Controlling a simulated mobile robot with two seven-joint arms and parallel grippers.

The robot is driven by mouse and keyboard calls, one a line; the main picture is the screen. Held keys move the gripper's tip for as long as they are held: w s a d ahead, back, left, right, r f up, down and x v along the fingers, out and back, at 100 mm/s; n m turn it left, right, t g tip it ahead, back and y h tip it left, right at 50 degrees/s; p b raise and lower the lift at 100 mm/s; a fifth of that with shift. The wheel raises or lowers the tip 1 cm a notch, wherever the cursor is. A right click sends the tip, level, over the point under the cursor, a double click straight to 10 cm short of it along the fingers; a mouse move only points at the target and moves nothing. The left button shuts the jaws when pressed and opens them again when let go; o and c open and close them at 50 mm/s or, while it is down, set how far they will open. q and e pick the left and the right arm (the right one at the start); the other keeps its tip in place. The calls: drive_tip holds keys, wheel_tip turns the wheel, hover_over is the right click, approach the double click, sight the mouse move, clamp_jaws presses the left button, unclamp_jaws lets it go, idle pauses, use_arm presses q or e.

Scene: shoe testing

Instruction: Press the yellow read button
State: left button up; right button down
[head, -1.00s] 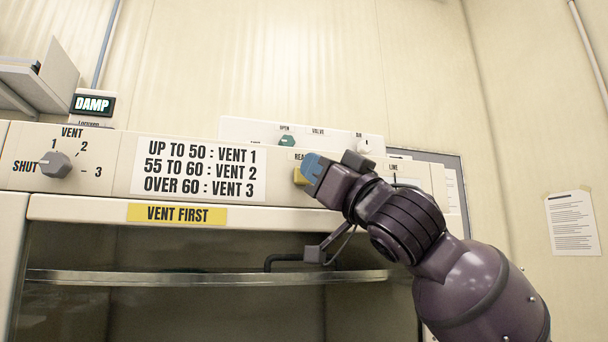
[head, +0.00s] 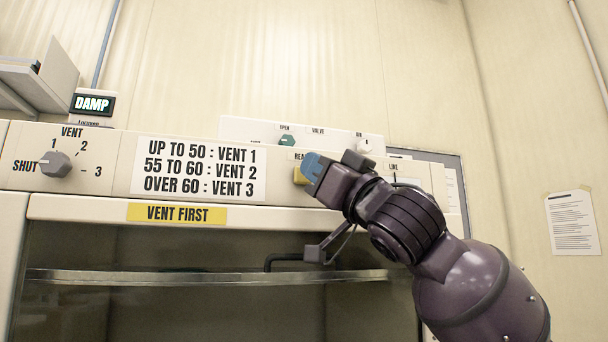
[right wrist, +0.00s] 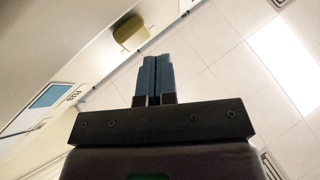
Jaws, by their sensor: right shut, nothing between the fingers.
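The yellow read button (head: 300,176) is on the cream front panel, under a partly hidden label beginning "REA". In the head view my right gripper (head: 310,168) is in front of it and covers its right part. In the right wrist view the yellow button (right wrist: 130,32) sticks out from the panel, and the blue fingertips (right wrist: 155,62) are together with nothing between them. There the fingertips appear to the right of and below the button, with a visible gap. My left gripper is out of view.
The panel also carries a vent knob (head: 55,165) pointing to SHUT and a white vent chart (head: 199,168). A yellow "VENT FIRST" label (head: 177,214) is below. A small display reads DAMP (head: 93,104). Behind stand a teal valve knob (head: 287,141) and a white knob (head: 363,146).

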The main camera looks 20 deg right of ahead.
drive_tip(key=shift+w, duration=0.15)
idle(0.7)
drive_tip(key=shift+w, duration=0.3)
drive_tip(key=shift+w+p, duration=0.3)
drive_tip(key=shift+w, duration=0.2)
idle(0.9)
drive_tip(key=shift+s, duration=0.95)
drive_tip(key=s+b, duration=0.1)
drive_tip(key=s, duration=0.4)
drive_tip(key=shift+d, duration=0.1)
idle(0.4)
idle(0.8)
